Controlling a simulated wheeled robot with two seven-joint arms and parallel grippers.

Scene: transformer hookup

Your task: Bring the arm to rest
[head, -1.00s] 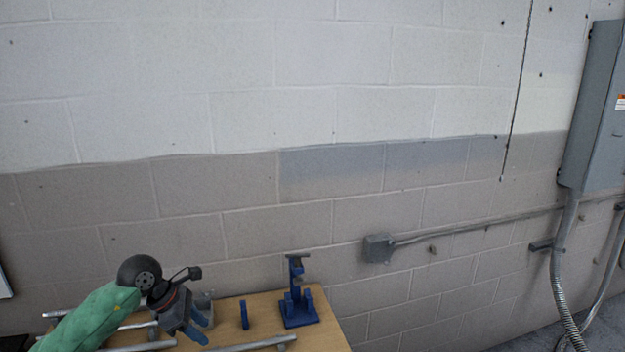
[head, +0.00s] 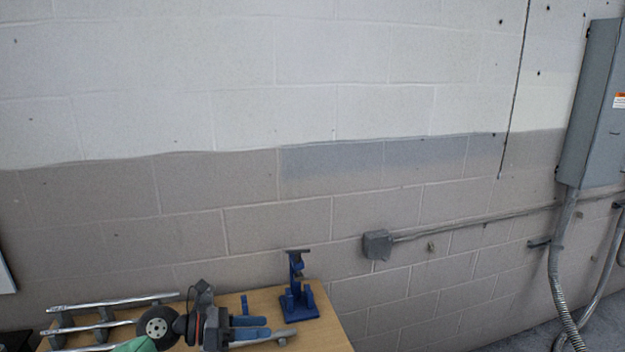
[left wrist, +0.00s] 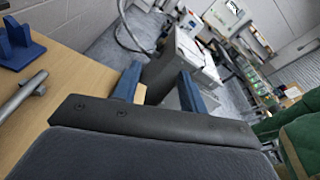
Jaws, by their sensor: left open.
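My left gripper (head: 254,329) is at the bottom of the head view, over the wooden table, with its blue fingers pointing right. In the left wrist view its two blue fingers (left wrist: 158,87) are spread wide apart with nothing between them. The left arm reaches in from the bottom left, mostly below the head view. My right gripper does not show in the head view.
The wooden table (head: 325,334) holds a blue stand (head: 299,300), a small blue upright piece (head: 245,304) and metal bars (head: 112,302). A block wall stands behind, with a grey junction box (head: 377,245) and an electrical cabinet (head: 592,110). Floor space shows at right.

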